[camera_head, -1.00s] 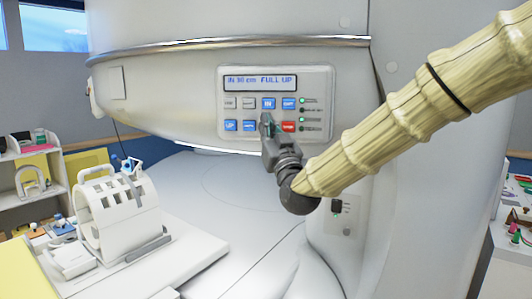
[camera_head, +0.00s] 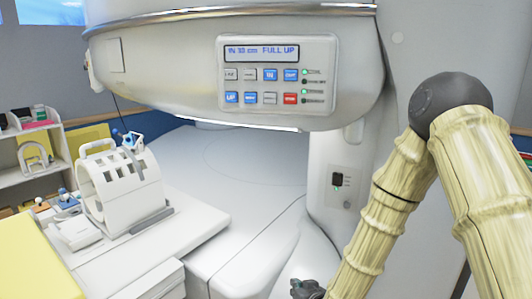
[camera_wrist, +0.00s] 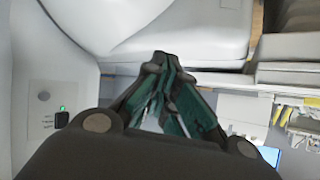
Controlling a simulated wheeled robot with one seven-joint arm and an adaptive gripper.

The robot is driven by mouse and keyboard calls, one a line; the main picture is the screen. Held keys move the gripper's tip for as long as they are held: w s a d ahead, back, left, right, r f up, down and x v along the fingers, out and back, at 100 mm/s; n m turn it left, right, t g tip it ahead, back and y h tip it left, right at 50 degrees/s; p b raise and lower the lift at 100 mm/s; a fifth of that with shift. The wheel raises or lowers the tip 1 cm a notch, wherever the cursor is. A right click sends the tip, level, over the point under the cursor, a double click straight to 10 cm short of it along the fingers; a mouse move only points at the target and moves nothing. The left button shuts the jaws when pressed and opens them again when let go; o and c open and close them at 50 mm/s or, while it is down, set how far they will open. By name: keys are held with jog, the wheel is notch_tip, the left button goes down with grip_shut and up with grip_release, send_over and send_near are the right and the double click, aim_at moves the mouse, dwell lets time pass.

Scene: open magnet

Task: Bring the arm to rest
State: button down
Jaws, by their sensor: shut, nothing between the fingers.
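My arm (camera_head: 385,210) is folded on the right of the head view, its dark elbow joint up high and its forearm running down to the left. My gripper (camera_head: 302,287) is at the bottom edge of that view, partly cut off, below and well apart from the control panel. In the wrist view my gripper (camera_wrist: 163,60) has its fingertips together, with nothing between them.
A white coil (camera_head: 118,195) stands on the patient table (camera_head: 200,235) at the left. A small switch plate (camera_head: 342,185) is on the magnet's pillar, above my gripper; it also shows in the wrist view (camera_wrist: 45,115). Shelves (camera_head: 30,150) stand at far left.

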jog(key=s+d+f+m+g+h, duration=0.1)
jog(key=s+d+f+g, duration=0.2)
jog(key=s+f, duration=0.55)
jog(key=s+d+f+g+h, duration=0.1)
jog(key=s+d+f+g, duration=0.15)
jog(key=s+f, duration=0.6)
jog(key=s+d+f+g, duration=0.2)
jog(key=s, duration=0.6)
jog(key=s+d+f+g+h, duration=0.1)
jog(key=s+d+f, duration=0.2)
jog(key=s, duration=0.4)
jog(key=s+d+f+m+g, duration=0.1)
jog(key=s+d+f+g, duration=0.1)
jog(key=s, duration=0.6)
jog(key=shift+s+d+f+g+h, duration=0.3)
jog(key=shift+d+f+g, duration=0.05)
jog(key=shift+d, duration=0.15)
dwell(1.0)
